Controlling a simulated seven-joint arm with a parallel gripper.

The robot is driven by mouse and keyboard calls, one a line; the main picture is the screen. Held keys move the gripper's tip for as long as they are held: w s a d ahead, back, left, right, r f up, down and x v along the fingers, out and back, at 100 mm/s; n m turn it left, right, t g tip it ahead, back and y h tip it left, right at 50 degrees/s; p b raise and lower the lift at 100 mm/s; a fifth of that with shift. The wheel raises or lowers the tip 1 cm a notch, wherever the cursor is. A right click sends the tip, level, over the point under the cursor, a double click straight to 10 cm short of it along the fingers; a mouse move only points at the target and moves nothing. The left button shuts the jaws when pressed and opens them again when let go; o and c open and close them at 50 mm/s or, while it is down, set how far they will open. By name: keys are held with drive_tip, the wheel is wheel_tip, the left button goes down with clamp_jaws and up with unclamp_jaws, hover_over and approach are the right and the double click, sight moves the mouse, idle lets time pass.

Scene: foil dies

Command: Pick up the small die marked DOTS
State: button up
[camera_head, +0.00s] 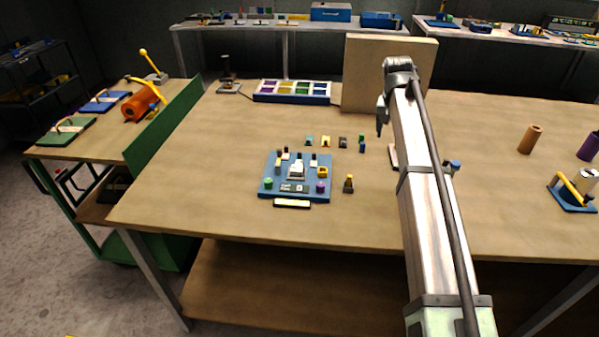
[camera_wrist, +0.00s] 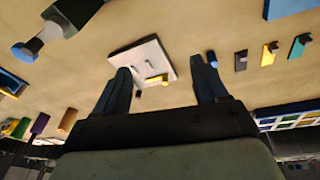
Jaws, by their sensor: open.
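Several small dies stand in a row on the table: a teal one (camera_head: 310,140), a yellow one (camera_head: 326,141), a dark grey one (camera_head: 343,141) and a blue one (camera_head: 361,144). Their markings are too small to read, so I cannot tell which is marked DOTS. In the wrist view, a yellow die (camera_wrist: 269,54) and a dark one (camera_wrist: 240,61) stand right of my fingers. My gripper (camera_wrist: 160,66) is open, with nothing visibly held between its fingers. In the head view, my gripper (camera_head: 381,118) hangs above the table, right of the row.
A pale plate (camera_wrist: 157,53) with small parts lies below my fingers, partly hidden by my arm in the head view. A blue board (camera_head: 267,168) with several pieces sits in front of the row. A compartment tray (camera_head: 292,98) and an upright wooden panel (camera_head: 372,62) stand behind.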

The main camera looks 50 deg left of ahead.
drive_tip(key=s+a+r+n+g, duration=0.1)
drive_tip(key=s+a+n+g, duration=0.1)
drive_tip(key=s+a, duration=0.95)
hover_over(297, 167)
drive_tip(key=shift+n+g, duration=0.4)
wheel_tip(297, 167, down, 13)
drive_tip(key=c, duration=1.2)
